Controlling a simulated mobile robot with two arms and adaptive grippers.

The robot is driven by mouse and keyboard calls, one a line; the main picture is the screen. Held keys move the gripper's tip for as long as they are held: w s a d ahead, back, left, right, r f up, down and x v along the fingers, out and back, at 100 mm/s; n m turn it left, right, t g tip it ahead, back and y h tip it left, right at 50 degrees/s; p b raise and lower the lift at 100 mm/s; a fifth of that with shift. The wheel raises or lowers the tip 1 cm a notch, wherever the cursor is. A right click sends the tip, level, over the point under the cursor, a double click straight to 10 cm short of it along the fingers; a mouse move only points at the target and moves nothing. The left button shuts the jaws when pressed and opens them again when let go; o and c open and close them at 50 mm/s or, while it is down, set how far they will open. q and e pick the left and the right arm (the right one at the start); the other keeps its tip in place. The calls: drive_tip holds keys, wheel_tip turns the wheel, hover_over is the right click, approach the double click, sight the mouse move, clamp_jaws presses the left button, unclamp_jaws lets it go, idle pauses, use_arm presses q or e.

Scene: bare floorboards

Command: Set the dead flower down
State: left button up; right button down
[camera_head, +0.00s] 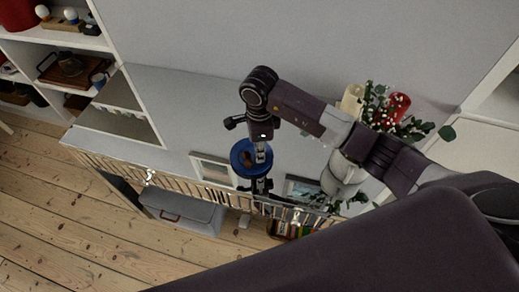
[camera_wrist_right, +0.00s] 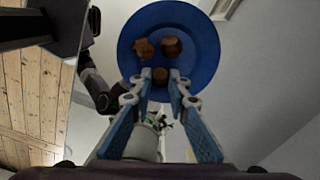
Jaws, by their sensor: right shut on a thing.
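My right gripper (camera_head: 262,154) reaches in over a blue plate (camera_head: 240,147). In the right wrist view the same plate (camera_wrist_right: 200,30) faces the camera with small brown shapes against it. One brown piece (camera_wrist_right: 160,76) sits between the fingertips of my right gripper (camera_wrist_right: 160,84), which is shut on it; I take it for the dead flower. Two other brown pieces, one star-shaped (camera_wrist_right: 145,48) and one rounder (camera_wrist_right: 172,46), lie on the plate. I cannot tell whether the held piece touches the plate. My left gripper cannot be made out.
Green leaves with white blossoms (camera_head: 385,108) and a red object (camera_head: 399,106) stand behind my right arm. Picture frames (camera_head: 212,170) are beside the plate.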

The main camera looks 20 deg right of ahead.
drive_tip(key=shift+f, duration=0.3)
drive_tip(key=c, duration=2.1)
unclamp_jaws()
drive_tip(key=shift+r, duration=0.1)
drive_tip(key=shift+r, duration=0.2)
drive_tip(key=shift+r+b, duration=1.6)
drive_tip(key=shift+r, duration=4.25)
